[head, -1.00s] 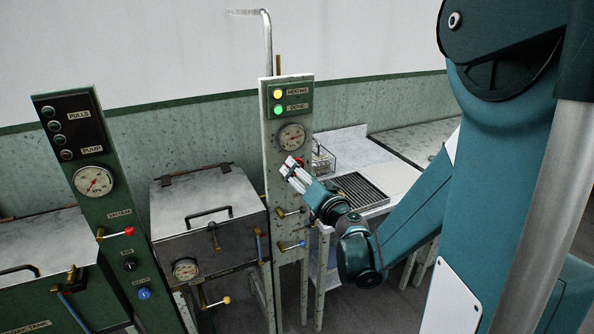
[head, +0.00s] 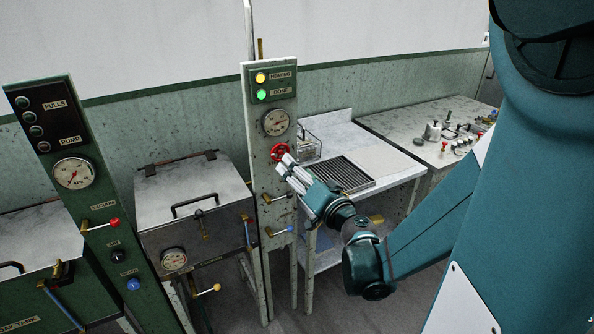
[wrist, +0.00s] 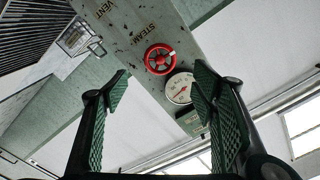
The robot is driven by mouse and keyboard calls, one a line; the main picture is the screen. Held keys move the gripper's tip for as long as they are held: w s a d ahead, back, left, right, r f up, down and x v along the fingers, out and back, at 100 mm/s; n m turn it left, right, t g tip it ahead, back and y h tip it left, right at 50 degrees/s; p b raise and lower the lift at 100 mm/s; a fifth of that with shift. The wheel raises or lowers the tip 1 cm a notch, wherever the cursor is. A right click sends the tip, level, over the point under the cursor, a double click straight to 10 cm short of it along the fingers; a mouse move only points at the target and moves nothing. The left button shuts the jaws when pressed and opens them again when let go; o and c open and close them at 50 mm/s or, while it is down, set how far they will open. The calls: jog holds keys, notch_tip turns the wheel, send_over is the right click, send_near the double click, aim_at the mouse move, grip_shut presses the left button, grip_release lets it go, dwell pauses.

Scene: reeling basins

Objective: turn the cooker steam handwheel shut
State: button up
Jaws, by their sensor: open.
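The red steam handwheel (head: 280,152) is on the grey cooker panel (head: 259,211), just below a round gauge (head: 276,122). In the wrist view the handwheel (wrist: 160,59) shows a white mark on its rim, with "STEAM" lettered beside it. My gripper (head: 284,166) is in front of the panel, its fingertips close to the wheel's lower right in the head view. In the wrist view my gripper (wrist: 160,85) is open and empty, and the wheel appears between and beyond the fingertips. I cannot tell the exact gap to the wheel.
Two lever valves (head: 277,198) stick out of the panel below the wheel. Yellow and green lamps (head: 261,86) are lit above the gauge. A bench with a drain grate (head: 344,175) and a wire basket (head: 308,147) stands at right. A lidded metal cooker (head: 190,188) stands at left.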

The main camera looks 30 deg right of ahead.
jog(key=n+p, duration=0.2)
jog(key=n, duration=0.2)
send_near(282, 151)
jog(key=shift+w+a, duration=0.1)
jog(key=shift+w, duration=1.2)
jog(key=shift+w+b, duration=0.15)
jog(key=shift+b, duration=0.15)
jog(key=shift+w+b, duration=0.45)
jog(key=shift+w, duration=3.3)
jog(key=c, duration=0.9)
